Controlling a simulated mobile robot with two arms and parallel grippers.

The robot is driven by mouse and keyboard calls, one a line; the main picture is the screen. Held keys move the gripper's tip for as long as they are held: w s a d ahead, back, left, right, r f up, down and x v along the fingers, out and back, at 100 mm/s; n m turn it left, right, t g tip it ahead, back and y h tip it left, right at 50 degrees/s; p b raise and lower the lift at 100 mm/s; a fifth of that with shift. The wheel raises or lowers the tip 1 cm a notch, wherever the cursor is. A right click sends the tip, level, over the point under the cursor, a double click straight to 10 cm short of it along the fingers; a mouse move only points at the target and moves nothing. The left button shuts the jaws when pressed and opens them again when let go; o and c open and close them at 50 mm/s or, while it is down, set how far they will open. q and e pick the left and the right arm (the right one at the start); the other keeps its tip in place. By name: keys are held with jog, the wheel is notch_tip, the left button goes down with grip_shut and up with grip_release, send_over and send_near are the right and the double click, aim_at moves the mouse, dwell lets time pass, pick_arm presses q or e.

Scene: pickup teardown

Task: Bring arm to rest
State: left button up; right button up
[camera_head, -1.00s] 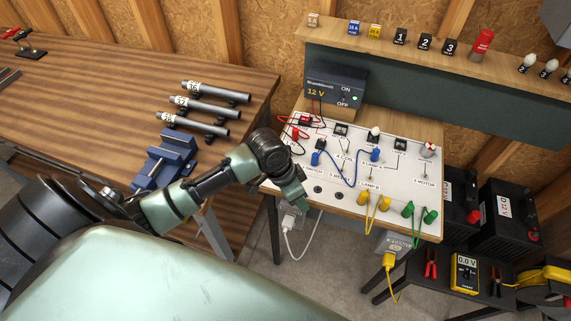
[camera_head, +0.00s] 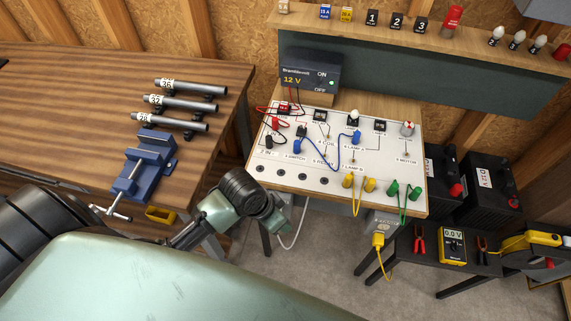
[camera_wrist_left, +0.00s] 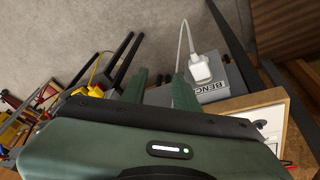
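My left arm comes in from the left of the head view. Its gripper (camera_head: 280,222) points down just off the front left edge of the white circuit board (camera_head: 292,180), apart from it. In the left wrist view the two green fingers (camera_wrist_left: 160,82) are spread with nothing between them. Behind them are the floor and a white plug (camera_wrist_left: 200,68) on a grey box (camera_wrist_left: 228,78). My right arm and gripper are not in view.
The wooden bench (camera_head: 60,90) carries a blue vise (camera_head: 145,165) and several grey tubes (camera_head: 185,103). A low black table at right holds a yellow multimeter (camera_head: 453,246). Black batteries (camera_head: 490,187) stand behind it. Bare floor shows below the board.

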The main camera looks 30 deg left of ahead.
pick_arm(q)
jog(key=s+a+f+n+y+b, duration=0.1)
jog(key=s+a+f+b, duration=0.15)
jog(key=f, duration=0.75)
jog(key=s+a+f+n+b, duration=0.1)
jog(key=s+f, duration=0.2)
jog(key=f, duration=0.7)
jog(key=s+a+f+n+y+b, duration=0.1)
jog(key=s+a+f+b, duration=0.15)
jog(key=f, duration=0.75)
jog(key=s+f+g+b, duration=0.1)
jog(key=s+f, duration=0.6)
jog(key=s, duration=0.3)
jog(key=s+f+g+b, duration=0.1)
jog(key=s+f, duration=0.6)
jog(key=s, duration=0.4)
jog(key=shift+d, duration=0.2)
jog(key=shift+f, duration=0.1)
